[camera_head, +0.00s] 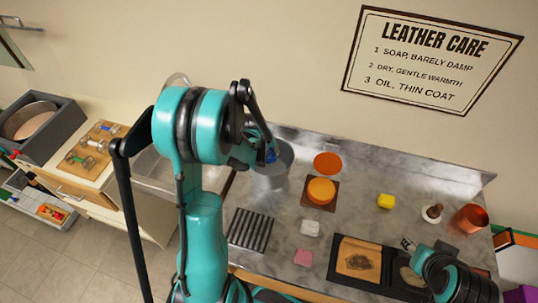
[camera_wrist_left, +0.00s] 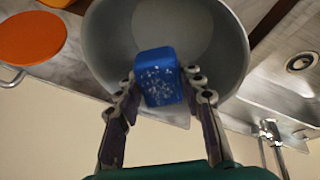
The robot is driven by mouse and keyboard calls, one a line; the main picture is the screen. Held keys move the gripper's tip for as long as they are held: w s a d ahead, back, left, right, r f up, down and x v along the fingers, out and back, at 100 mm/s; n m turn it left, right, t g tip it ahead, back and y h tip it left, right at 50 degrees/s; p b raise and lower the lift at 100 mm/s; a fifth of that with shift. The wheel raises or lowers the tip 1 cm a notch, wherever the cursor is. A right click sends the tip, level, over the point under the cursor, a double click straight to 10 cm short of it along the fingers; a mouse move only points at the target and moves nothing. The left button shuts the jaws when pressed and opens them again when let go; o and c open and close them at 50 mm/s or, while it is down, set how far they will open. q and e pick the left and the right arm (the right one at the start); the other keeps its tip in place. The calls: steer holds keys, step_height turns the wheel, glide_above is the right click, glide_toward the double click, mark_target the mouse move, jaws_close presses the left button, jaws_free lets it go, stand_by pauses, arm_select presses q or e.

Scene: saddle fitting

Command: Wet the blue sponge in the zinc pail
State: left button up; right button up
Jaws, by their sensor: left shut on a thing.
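The blue sponge (camera_wrist_left: 157,76) is held between the two fingers of my left gripper (camera_wrist_left: 160,88). Pale specks show on its face. The grey zinc pail (camera_wrist_left: 225,50) lies behind the sponge in the left wrist view, with its round inside in sight. In the head view the sponge (camera_head: 271,156) shows as a small blue patch at the mouth of the pail (camera_head: 277,178), partly hidden by my left gripper (camera_head: 262,150). I cannot tell how deep it is or whether it touches water. My right gripper (camera_head: 408,244) is at the lower right, by the dark tray; its jaws are unclear.
An orange disc (camera_head: 327,163) and an orange round block (camera_head: 321,191) are right of the pail. A yellow block (camera_head: 386,201), a white block (camera_head: 310,228), a pink block (camera_head: 303,258) and a copper cup (camera_head: 468,219) stand on the counter. A black ribbed rack (camera_head: 250,230) lies in front.

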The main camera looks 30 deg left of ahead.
mark_target(268, 152)
arm_select(q)
steer(key=shift+r+p, duration=1.9)
steer(key=shift+r, duration=1.35)
step_height(268, 152, up, 4)
steer(key=shift+p, duration=1.25)
steer(key=shift+s+f, duration=0.1)
